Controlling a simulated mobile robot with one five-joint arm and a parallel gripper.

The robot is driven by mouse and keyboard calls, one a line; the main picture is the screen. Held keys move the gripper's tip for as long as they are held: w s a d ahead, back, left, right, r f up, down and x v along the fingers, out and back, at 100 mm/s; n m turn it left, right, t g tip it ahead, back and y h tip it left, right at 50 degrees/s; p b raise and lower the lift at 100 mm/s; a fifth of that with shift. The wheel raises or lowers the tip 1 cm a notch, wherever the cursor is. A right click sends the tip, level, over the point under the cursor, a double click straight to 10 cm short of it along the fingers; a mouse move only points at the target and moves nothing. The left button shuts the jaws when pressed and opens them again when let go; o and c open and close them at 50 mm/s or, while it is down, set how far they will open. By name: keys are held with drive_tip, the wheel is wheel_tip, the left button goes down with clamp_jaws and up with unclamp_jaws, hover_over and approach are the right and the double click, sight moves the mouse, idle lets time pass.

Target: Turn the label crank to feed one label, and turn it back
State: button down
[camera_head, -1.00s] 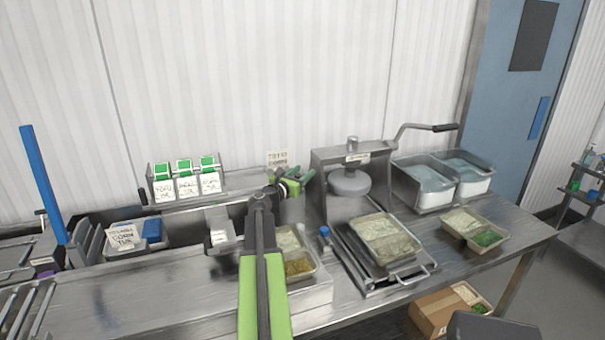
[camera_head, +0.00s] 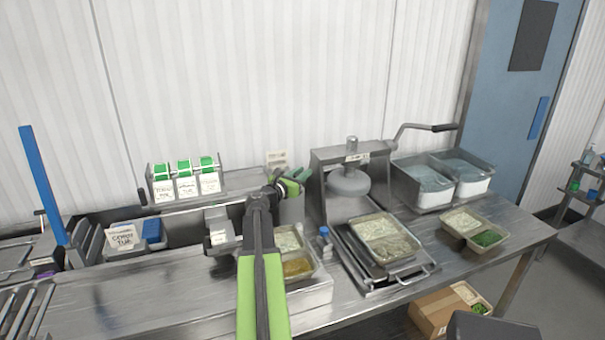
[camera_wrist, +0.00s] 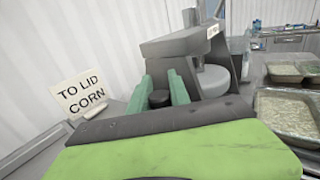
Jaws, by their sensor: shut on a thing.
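The label rack (camera_head: 187,181) holds several white labels with green tops at the left of the bench's back. My gripper (camera_head: 292,183) is right of it, in front of the wall. In the wrist view my two green fingers (camera_wrist: 160,92) stand on either side of a small dark knob (camera_wrist: 158,99) and are shut on it. The knob looks like the label crank's handle. The rest of the crank is hidden behind my gripper and arm.
A "TO LID CORN" card (camera_wrist: 82,94) stands left of my fingers. The grey press (camera_head: 349,180) stands close to their right, with a tray (camera_head: 384,238) under it. A small grey unit with a white label (camera_head: 219,237) is left of my arm.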

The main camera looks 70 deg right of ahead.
drive_tip(key=shift+w, duration=0.1)
drive_tip(key=shift+w+a+m+g+y, duration=0.1)
drive_tip(key=shift+a+m+g+y, duration=0.25)
drive_tip(key=shift+m+g, duration=0.45)
drive_tip(key=shift+a+m+g+y, duration=0.2)
drive_tip(key=shift+m+g+y, duration=0.3)
drive_tip(key=shift+g, duration=0.6)
drive_tip(key=shift+a+m+g+y, duration=0.4)
drive_tip(key=shift+m+g+y, duration=0.25)
drive_tip(key=shift+g, duration=0.25)
drive_tip(key=shift+a+m+g+y, duration=0.35)
drive_tip(key=shift+m+g+y, duration=0.15)
drive_tip(key=shift+m+g, duration=0.35)
drive_tip(key=c, duration=1.2)
unclamp_jaws()
drive_tip(key=v, duration=0.7)
drive_tip(key=shift+w+a, duration=0.2)
